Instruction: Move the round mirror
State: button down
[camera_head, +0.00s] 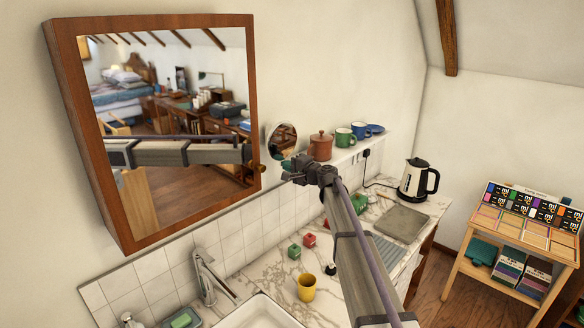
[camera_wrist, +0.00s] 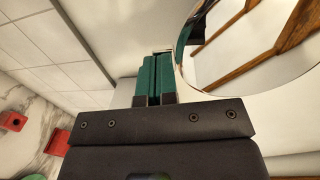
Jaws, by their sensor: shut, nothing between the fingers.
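The round mirror (camera_head: 283,137) stands near the wall, just right of the large wood-framed mirror, at the left end of a shelf. In the wrist view its round glass (camera_wrist: 245,50) fills the upper right and reflects wooden beams. My gripper (camera_head: 287,168) is just below and in front of the round mirror. Its green fingertips (camera_wrist: 154,72) are together with nothing between them, beside the left lower edge of the round mirror. I cannot tell whether they touch it.
The wood-framed mirror (camera_head: 170,190) juts from the wall at left. A brown pot (camera_head: 320,146), a green mug (camera_head: 345,138) and a blue mug (camera_head: 358,130) stand on the shelf rightward. Below lie the counter, a faucet (camera_head: 208,280), a yellow cup (camera_head: 306,288) and a kettle (camera_head: 415,180).

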jog(key=f+v, duration=0.1)
jog(key=v, duration=1.3)
jog(key=s+f+n+g+h+b, duration=0.3)
jog(key=s+f, duration=0.6)
jog(key=s, duration=0.4)
jog(key=s+f+n+g+h+b, duration=0.3)
jog(key=s+f, duration=0.6)
jog(key=s, duration=0.4)
jog(key=s+f+n+g+h+b, duration=0.3)
jog(key=s+f+g+h+b, duration=0.2)
jog(key=s+f, duration=0.4)
jog(key=s+g, duration=0.1)
jog(key=s, duration=0.3)
jog(key=shift+s+d+n+g, duration=0.2)
jog(key=shift+d+n+g, duration=0.05)
jog(key=shift+n+g, duration=0.05)
